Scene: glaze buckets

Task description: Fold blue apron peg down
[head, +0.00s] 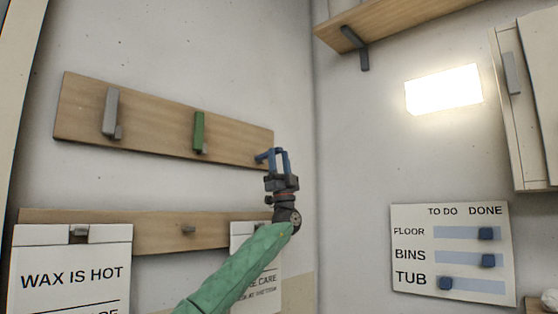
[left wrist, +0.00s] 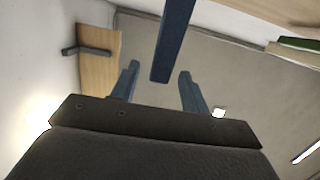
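The blue apron peg (head: 262,156) is at the right end of the upper wooden board, partly hidden by my left gripper. In the left wrist view the blue peg (left wrist: 174,40) is a straight bar coming from the top edge, its free end in the gap between my fingers. My left gripper (head: 278,152) is open, with its two blue-grey fingers pointing up at the peg. I see space on both sides of the bar and no clear contact. My right gripper is in neither view.
A grey peg (head: 111,110) and a green peg (head: 199,131) stand upright on the same wooden board (head: 155,125). A lower board holds hanging signs (head: 72,275). A shelf (head: 385,22), a cabinet (head: 510,120) and a slider chart (head: 450,250) are on the right wall.

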